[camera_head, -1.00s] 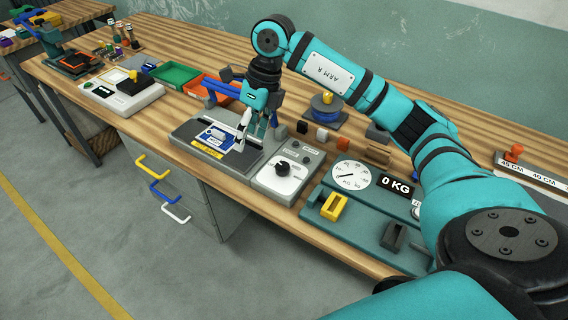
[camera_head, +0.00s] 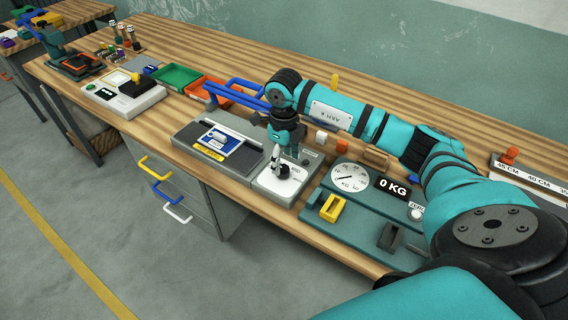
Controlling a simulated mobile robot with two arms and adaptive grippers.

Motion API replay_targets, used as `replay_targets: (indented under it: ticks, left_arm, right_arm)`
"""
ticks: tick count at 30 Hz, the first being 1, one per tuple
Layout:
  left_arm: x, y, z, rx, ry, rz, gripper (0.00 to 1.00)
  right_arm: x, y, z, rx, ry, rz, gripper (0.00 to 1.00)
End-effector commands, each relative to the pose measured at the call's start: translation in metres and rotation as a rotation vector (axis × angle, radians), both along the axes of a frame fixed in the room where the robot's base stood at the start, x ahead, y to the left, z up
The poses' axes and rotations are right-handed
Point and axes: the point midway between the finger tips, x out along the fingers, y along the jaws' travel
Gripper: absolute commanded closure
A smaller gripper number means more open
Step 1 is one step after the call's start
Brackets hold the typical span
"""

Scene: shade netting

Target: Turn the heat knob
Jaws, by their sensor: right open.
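The heat knob (camera_head: 283,172) is a black round knob on a white dial plate. It sits on a grey control box (camera_head: 262,190) on the wooden bench. My right gripper (camera_head: 277,163) points down right over the knob, its fingers open around or just above it; I cannot tell whether they touch. The fingers partly hide the knob and the upper part of the box. My left gripper is not in view.
A grey tray with a blue-and-white card (camera_head: 219,140) lies left of the box. A scale with a dial (camera_head: 350,177) and a yellow block (camera_head: 333,207) stands right. Behind are a green bin (camera_head: 176,76) and blue bars (camera_head: 245,88). The bench front edge is close.

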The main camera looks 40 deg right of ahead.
Motion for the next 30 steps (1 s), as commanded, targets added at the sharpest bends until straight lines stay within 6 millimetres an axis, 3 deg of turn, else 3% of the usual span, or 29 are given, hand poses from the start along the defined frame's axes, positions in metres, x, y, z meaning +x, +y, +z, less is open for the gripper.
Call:
replay_targets:
  ticks: [6, 18, 30]
  left_arm:
    - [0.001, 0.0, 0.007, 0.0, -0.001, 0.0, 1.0]
    - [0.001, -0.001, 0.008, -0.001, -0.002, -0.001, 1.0]
    - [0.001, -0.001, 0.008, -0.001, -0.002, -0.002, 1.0]
  right_arm:
    - [-0.001, 0.001, -0.028, 0.001, 0.003, 0.0, 0.4]
    - [0.0, 0.0, -0.036, 0.0, -0.001, 0.001, 0.4]
    - [0.0, 0.0, -0.036, 0.001, -0.001, 0.0, 0.92]
